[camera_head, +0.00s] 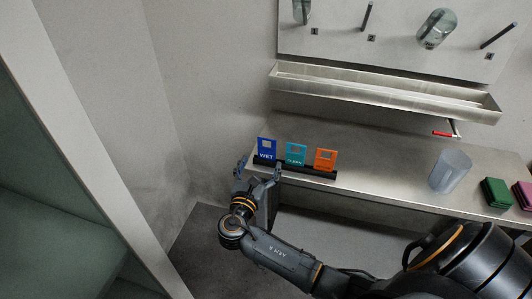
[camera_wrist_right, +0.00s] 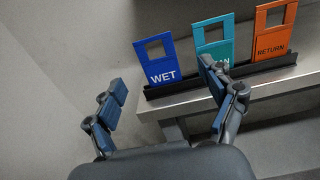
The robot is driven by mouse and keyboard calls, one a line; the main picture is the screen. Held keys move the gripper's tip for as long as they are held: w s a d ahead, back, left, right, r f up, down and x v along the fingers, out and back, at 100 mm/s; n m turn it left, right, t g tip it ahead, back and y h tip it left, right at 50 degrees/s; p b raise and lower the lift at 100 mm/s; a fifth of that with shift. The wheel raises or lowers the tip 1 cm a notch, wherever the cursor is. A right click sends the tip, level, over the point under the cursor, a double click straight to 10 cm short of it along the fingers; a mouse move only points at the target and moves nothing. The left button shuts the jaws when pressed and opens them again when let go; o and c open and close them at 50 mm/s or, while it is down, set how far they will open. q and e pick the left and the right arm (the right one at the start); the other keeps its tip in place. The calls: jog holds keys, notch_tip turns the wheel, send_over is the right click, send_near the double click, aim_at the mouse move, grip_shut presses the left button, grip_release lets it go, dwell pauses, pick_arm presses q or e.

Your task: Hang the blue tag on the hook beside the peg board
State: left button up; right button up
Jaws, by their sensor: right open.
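The blue tag (camera_head: 266,148), marked WET and with a square hole near its top, stands upright at the left end of a black rack (camera_head: 318,173). It also shows in the right wrist view (camera_wrist_right: 161,68). My right gripper (camera_head: 258,171) is open and empty, just in front of the tag at the counter's edge. In the right wrist view its fingers (camera_wrist_right: 162,76) are spread, with the tag beyond and between them. A small metal rod with a red part (camera_head: 443,134), possibly the hook, projects below the trough under the peg board (camera_head: 390,42). My left gripper is not in view.
A teal tag (camera_head: 296,153) and an orange RETURN tag (camera_head: 325,159) stand right of the blue one. A metal trough (camera_head: 380,92) overhangs the back.

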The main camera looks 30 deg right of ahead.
aim_at(267, 152)
jog(key=p+x, duration=0.1)
jog(key=x, duration=0.6)
jog(key=shift+w+a, duration=0.1)
jog(key=shift+w, duration=0.2)
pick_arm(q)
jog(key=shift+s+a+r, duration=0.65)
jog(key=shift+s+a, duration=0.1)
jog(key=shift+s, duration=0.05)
pick_arm(e)
jog(key=shift+c, duration=0.2)
jog(key=c, duration=0.7)
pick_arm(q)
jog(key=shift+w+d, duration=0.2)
pick_arm(e)
jog(key=shift+c, duration=0.5)
